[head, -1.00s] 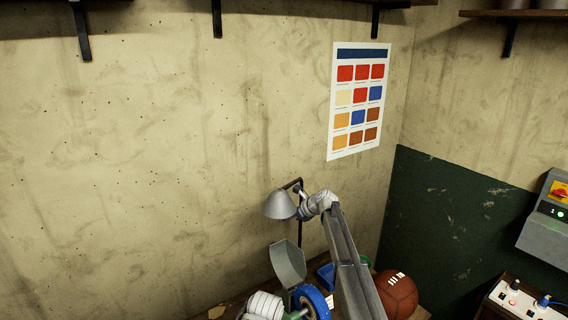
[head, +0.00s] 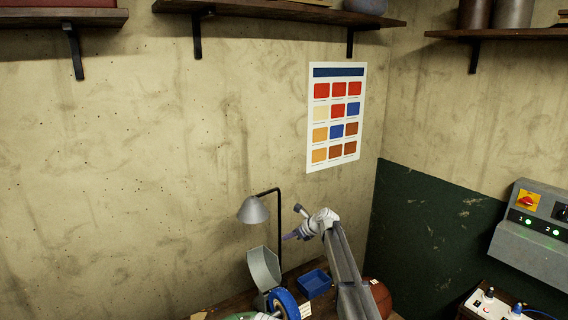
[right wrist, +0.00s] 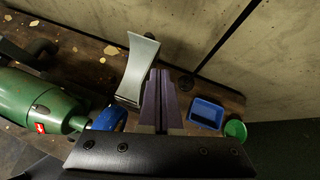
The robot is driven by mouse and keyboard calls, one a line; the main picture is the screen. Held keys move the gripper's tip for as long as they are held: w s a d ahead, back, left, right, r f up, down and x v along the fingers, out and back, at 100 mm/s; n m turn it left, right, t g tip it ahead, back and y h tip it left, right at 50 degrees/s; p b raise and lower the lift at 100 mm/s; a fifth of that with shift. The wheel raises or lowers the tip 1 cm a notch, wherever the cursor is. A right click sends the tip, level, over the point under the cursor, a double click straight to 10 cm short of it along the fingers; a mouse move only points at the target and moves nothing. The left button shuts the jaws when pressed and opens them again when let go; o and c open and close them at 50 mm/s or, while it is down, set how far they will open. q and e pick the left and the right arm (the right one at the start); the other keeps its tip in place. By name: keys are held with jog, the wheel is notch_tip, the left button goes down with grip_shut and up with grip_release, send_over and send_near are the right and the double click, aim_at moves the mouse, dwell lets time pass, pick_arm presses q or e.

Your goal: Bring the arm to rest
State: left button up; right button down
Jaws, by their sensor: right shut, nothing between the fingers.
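My right arm rises from the bottom of the head view, and its gripper (head: 290,236) points left, beside the grey desk lamp (head: 253,210). In the right wrist view the two purple-grey fingers (right wrist: 158,75) are closed together with nothing between them. They hang above the bench, between a grey metal guard (right wrist: 138,68) and a blue tray (right wrist: 206,114). My left gripper is not in view.
The workbench holds a green machine (right wrist: 40,110) with a blue wheel (head: 284,303), the blue tray (head: 314,283) and a brown ball (head: 380,298) partly behind my arm. A control box (head: 533,236) hangs at right.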

jog(key=s+a+f+n+g+h+b, duration=0.1)
jog(key=s+a+f+n+g+b, duration=0.1)
jog(key=s+f+n+b, duration=0.75)
jog(key=s+a+f+n+g+h+b, duration=0.1)
jog(key=s+f+n+g+h, duration=0.35)
jog(key=s, duration=1.05)
jog(key=s+d+f+n+h+b, duration=0.1)
jog(key=s+d+f+n+b, duration=0.1)
jog(key=s+f+n, duration=0.3)
jog(key=s+d+f+n+h+b, duration=0.1)
jog(key=s+d+f+n+b, duration=0.2)
jog(key=s, duration=1.1)
jog(key=s+d+f+n+h+b, duration=0.1)
jog(key=s+d+f+n+b, duration=0.1)
jog(key=s+f+n+b, duration=0.4)
jog(key=s+f+n, duration=0.1)
jog(key=s, duration=0.3)
jog(key=shift+d+f, duration=0.25)
jog(key=shift+a, duration=0.2)
